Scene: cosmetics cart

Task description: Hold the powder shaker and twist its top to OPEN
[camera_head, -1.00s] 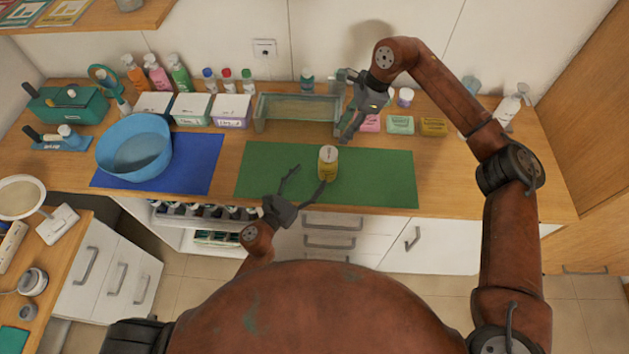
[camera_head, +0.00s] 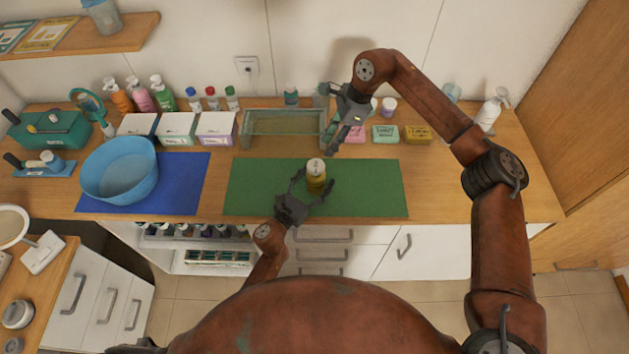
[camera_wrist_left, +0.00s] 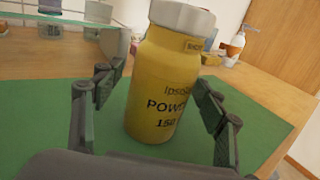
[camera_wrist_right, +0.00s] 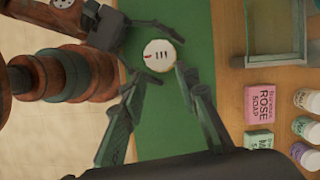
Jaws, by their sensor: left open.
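The powder shaker (camera_head: 316,182) is a yellow bottle with a pale lid, upright on the green mat (camera_head: 375,195). Its lid (camera_wrist_right: 160,55) shows from above in the right wrist view. My left gripper (camera_head: 313,188) is open, with its fingers on either side of the shaker's body. In the left wrist view the yellow body (camera_wrist_left: 158,85) stands between the fingers, with visible gaps. My right gripper (camera_head: 331,120) is open and empty, up and behind the shaker, above the back of the counter. Its fingers point towards the lid but are apart from it.
A blue bowl (camera_head: 120,172) stands on a blue mat (camera_head: 185,190) at the left. A glass tray (camera_head: 283,124), small boxes and several bottles line the back. Soap boxes (camera_head: 385,134) sit behind the mat. The mat's right part is clear.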

